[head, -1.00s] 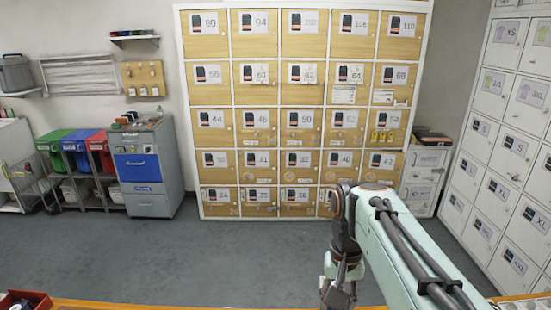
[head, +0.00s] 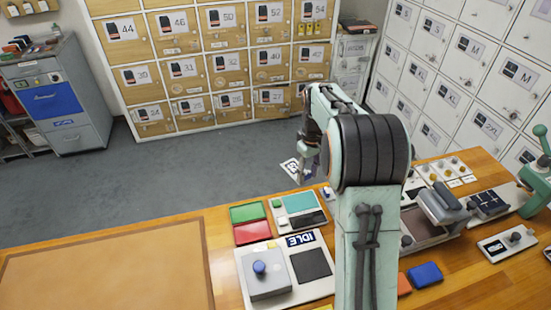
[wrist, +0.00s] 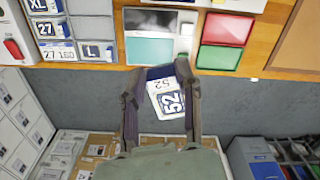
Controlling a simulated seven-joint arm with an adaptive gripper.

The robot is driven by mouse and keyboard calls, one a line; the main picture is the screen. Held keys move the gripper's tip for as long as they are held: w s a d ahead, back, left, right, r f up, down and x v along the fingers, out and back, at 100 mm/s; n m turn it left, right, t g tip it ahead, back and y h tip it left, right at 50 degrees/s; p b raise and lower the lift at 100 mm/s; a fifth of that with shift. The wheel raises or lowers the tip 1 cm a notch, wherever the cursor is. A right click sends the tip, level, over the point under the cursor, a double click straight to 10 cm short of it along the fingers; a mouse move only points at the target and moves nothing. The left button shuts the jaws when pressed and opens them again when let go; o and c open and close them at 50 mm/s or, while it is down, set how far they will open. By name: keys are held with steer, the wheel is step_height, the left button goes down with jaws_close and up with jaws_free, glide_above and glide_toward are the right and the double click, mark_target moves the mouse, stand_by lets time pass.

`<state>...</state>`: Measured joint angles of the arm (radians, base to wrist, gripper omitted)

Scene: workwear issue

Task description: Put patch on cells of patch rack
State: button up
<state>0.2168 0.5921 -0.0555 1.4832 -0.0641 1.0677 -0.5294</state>
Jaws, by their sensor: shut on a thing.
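My gripper (wrist: 160,88) is shut on a white patch (wrist: 168,101) marked "52" with a dark blue edge. The patch is tilted between the two fingers, over the grey floor just past the table's edge. In the head view the patch (head: 290,167) shows as a small white piece with dark marks beside my gripper (head: 304,170). What looks like the patch rack (wrist: 75,28) is at the upper left of the wrist view, with cells holding labels such as "XL", "27" and "L". It is apart from my gripper. In the head view my arm seems to hide it.
A green tray (head: 247,211) and a red tray (head: 253,232) lie on the wooden table (head: 215,245). A device with a blue knob and "IDLE" sign (head: 300,240) stands nearby. A press (head: 440,207) stands right of my arm. Numbered lockers (head: 220,60) stand behind.

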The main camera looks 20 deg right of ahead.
steer(key=s+d+f+m, duration=0.1)
steer(key=s+d+f, duration=0.1)
steer(key=d+f, duration=0.1)
steer(key=s+d+f+m, duration=0.1)
steer(key=s+d+f, duration=0.1)
steer(key=d+f, duration=0.2)
steer(key=s+d+f+m, duration=0.1)
steer(key=s+d+f, duration=0.2)
steer(key=d, duration=0.2)
steer(key=shift+d+f+m, duration=0.2)
steer(key=shift+m, duration=0.1)
steer(key=shift+f, duration=3.1)
steer(key=shift+f, duration=0.2)
steer(key=o, duration=0.9)
step_height(320, 180, up, 12)
steer(key=shift+w+a, duration=0.1)
